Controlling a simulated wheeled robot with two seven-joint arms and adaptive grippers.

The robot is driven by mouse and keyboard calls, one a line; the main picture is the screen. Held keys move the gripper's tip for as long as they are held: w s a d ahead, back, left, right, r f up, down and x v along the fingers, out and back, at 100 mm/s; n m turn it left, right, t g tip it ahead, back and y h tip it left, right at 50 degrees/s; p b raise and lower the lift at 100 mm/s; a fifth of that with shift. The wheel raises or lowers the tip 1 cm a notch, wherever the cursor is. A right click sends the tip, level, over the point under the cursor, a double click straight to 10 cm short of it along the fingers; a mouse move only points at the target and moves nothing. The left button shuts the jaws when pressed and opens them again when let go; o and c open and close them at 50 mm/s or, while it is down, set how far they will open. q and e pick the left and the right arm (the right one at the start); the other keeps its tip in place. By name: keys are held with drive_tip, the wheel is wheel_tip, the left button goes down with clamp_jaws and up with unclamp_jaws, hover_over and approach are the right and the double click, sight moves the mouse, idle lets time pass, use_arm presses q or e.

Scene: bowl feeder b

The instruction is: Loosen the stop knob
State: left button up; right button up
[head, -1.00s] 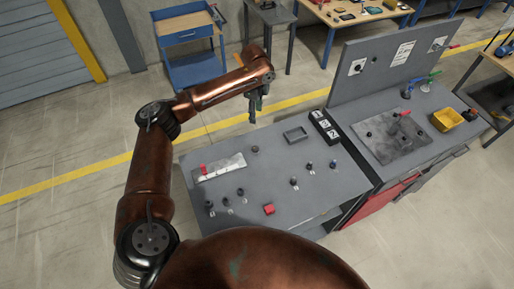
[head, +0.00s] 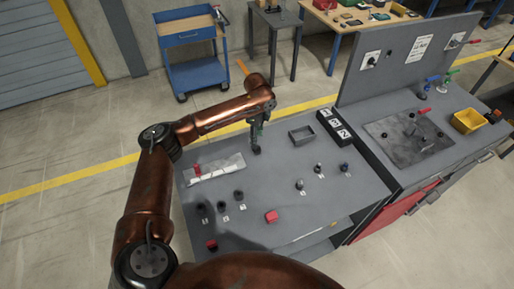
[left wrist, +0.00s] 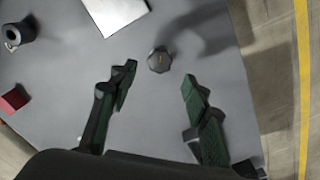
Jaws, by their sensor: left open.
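A dark faceted knob with a small yellow mark on top (left wrist: 158,60) stands on the grey bench top in the left wrist view. It looks like the stop knob, though I read no label on it. My left gripper (left wrist: 156,92) is open and empty. Its two green-and-black fingers point toward the knob, which lies beyond the fingertips and between their lines, apart from both. In the head view my left gripper (head: 257,142) hangs over the bench to the right of the scale plate and overlaps the knob's place. My right gripper is not in view.
The grey bench (head: 285,240) carries a pale scale plate with a red piece (head: 213,168), several dark knobs (head: 222,205), a red block (head: 271,216), a shallow tray (head: 301,134) and a black switch box (head: 336,127). An upright panel (head: 405,62) stands at right.

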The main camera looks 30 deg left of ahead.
sight(257, 150)
use_arm(q)
wheel_tip(257, 150, down, 6)
idle(0.4)
drive_tip(key=c, duration=1.2)
